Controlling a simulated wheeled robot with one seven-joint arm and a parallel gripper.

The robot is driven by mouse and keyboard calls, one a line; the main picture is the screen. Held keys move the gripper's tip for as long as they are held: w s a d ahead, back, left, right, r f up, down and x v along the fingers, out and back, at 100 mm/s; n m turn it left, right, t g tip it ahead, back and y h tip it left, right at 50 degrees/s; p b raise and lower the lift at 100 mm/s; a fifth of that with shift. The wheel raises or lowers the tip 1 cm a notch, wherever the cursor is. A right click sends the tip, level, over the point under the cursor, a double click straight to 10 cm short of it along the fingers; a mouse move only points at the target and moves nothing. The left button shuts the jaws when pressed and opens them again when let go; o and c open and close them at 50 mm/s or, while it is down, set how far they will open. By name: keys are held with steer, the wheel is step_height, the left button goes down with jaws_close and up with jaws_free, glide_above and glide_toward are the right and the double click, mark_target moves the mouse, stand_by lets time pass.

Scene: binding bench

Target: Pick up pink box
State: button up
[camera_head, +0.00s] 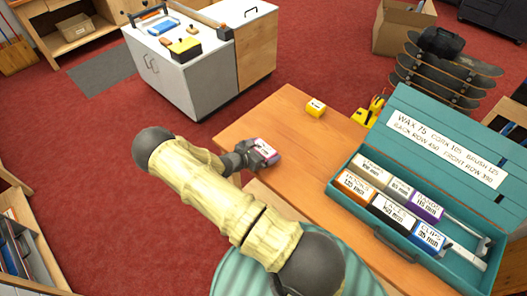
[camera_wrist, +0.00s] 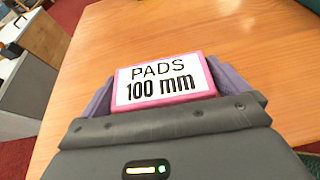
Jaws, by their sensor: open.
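The pink box (camera_wrist: 206,68) has a white label reading "PADS 100 mm". In the wrist view it sits on the wooden table between the two purple-grey fingers of my gripper (camera_wrist: 163,88). The fingers are open on either side of it; whether they touch its sides I cannot tell. In the head view my gripper (camera_head: 258,155) is at the left edge of the table, around the pink box (camera_head: 267,149), which is partly hidden by the gripper.
A yellow box (camera_head: 316,108) stands at the far side of the wooden table (camera_head: 290,185). A teal toolbox (camera_head: 345,200) with several labelled boxes stands open at the right. The middle of the table is clear. A white cabinet (camera_head: 180,85) stands behind.

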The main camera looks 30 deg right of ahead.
mark_target(263, 148)
steer(key=shift+c, duration=0.4)
steer(key=c, duration=0.7)
step_height(263, 148, up, 10)
steer(key=shift+r+b, duration=0.1)
steer(key=shift+b, duration=0.85)
